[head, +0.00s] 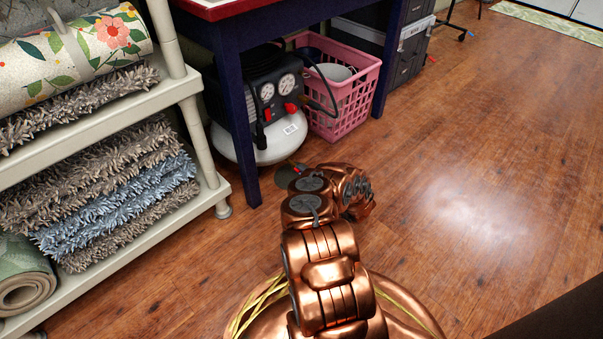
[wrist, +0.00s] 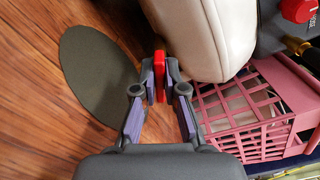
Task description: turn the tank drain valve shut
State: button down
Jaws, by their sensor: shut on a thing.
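The drain valve has a small red handle (wrist: 159,75) under the pale compressor tank (wrist: 195,35) in the wrist view. My gripper (wrist: 161,84) has its two fingertips closed on this handle from either side. The handle looks lined up with the gripper's length. In the head view the air compressor (head: 262,92) stands under the table, with its white tank (head: 277,146) low near the floor.
A pink crate (head: 343,112) stands right of the compressor, and close to my gripper in the wrist view (wrist: 268,92). The table's dark blue leg (head: 238,130) and a shelf of rugs (head: 105,190) are left. A dark oval (wrist: 97,70) lies on the floor. Open floor (head: 480,150) extends right.

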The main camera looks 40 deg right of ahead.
jog(key=n, duration=0.5)
jog(key=shift+w+a, duration=0.1)
jog(key=shift+w, duration=0.15)
jog(key=shift+n, duration=0.3)
jog(key=c, duration=1.2)
grip_release()
jog(key=shift+c, duration=0.2)
jog(key=shift+s+f, duration=0.1)
jog(key=shift+s, duration=0.05)
jog(key=shift+s, duration=0.3)
jog(key=s, duration=1.1)
jog(key=shift+s+a, duration=0.1)
